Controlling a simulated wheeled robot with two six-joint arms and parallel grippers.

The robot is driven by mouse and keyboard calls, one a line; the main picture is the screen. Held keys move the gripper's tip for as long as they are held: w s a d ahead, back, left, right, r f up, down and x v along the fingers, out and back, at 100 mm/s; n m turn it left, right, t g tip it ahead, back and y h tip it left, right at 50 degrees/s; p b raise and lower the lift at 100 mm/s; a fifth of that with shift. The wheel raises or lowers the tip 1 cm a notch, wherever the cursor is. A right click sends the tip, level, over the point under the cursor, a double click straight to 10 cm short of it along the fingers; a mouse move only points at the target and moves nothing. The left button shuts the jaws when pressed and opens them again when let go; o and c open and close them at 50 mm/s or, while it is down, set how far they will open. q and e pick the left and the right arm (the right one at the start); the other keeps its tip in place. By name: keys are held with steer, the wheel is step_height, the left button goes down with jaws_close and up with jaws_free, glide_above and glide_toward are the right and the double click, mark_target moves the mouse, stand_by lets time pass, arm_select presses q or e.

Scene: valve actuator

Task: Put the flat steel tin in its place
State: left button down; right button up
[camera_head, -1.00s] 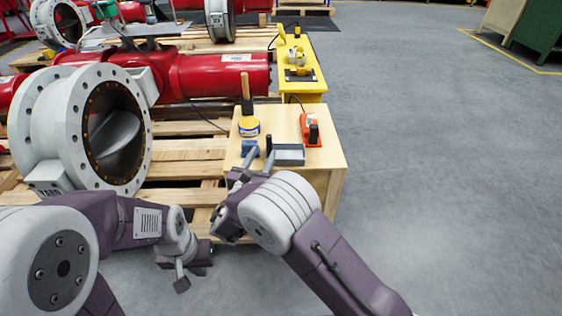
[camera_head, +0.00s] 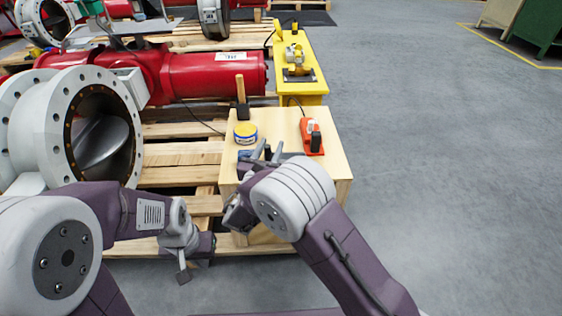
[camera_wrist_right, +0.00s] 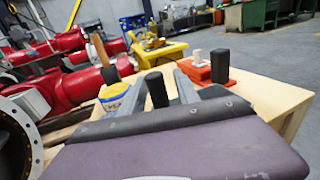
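A low round tin with a yellow and blue side and a pale top (camera_head: 246,133) stands on the wooden table; it is the only tin I can make out. It also shows in the right wrist view (camera_wrist_right: 114,96), left of the fingers. My right gripper (camera_head: 268,152) is over the near part of the table, fingers apart, to the right of and nearer than the tin. A black upright cylinder (camera_wrist_right: 156,89) shows between the fingers; contact cannot be told. My left gripper (camera_head: 184,267) hangs low, left of the table, with nothing visible in it.
An orange-red tool (camera_head: 311,136) lies on the table's right side, and a wooden-handled brush (camera_head: 240,92) stands behind the tin. A grey tray (camera_head: 288,156) is mostly hidden by my right arm. The large white valve (camera_head: 75,125) stands left; open floor lies right.

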steer(key=shift+f, duration=0.1)
jaws_close()
stand_by(1.1)
